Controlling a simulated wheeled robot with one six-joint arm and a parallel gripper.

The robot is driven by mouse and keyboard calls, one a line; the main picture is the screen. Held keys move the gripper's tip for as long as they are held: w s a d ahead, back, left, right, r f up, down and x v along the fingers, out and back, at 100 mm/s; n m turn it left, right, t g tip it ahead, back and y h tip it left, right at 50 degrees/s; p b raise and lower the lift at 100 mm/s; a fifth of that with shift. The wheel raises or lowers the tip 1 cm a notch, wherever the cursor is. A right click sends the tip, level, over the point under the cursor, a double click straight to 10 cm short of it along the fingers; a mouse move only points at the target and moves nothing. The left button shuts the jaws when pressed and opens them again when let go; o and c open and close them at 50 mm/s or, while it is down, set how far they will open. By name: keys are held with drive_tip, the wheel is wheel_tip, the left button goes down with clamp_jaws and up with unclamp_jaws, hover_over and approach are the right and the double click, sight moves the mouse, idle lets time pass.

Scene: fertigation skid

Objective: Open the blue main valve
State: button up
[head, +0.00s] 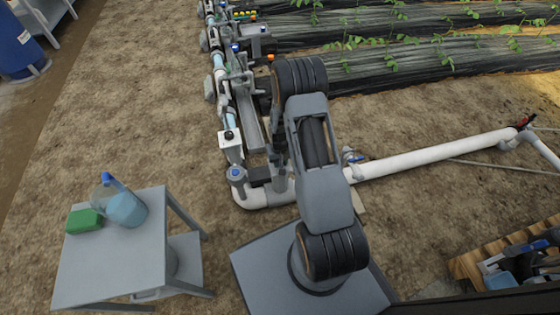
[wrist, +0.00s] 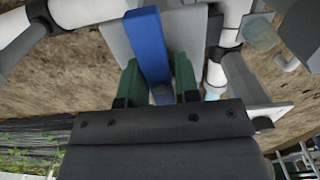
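A long flat blue handle (wrist: 148,40), which looks like the main valve's lever, runs down the upper middle of the wrist view. My gripper (wrist: 158,62) has its two green fingers on either side of the handle's lower part. Only narrow gaps, if any, show between the fingers and the handle, so I cannot tell whether they grip it. In the head view my arm covers the gripper and the handle. A grey plate or body sits behind the handle, with white pipe (wrist: 85,12) near it.
A white pipe (head: 430,154) runs right along the soil. A fertigation line with several small valves stretches toward the back. A grey side table (head: 110,262) holds a blue jug (head: 124,208) and a green sponge-like block (head: 84,221). A wooden crate (head: 468,268) stands lower right.

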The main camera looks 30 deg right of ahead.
drive_tip(key=c, duration=0.4)
drive_tip(key=n, duration=1.9)
drive_tip(key=shift+n, duration=0.3)
drive_tip(key=o, duration=1)
drive_tip(key=shift+c, duration=0.2)
wheel_tip(320, 180, up, 10)
drive_tip(key=p, duration=0.7)
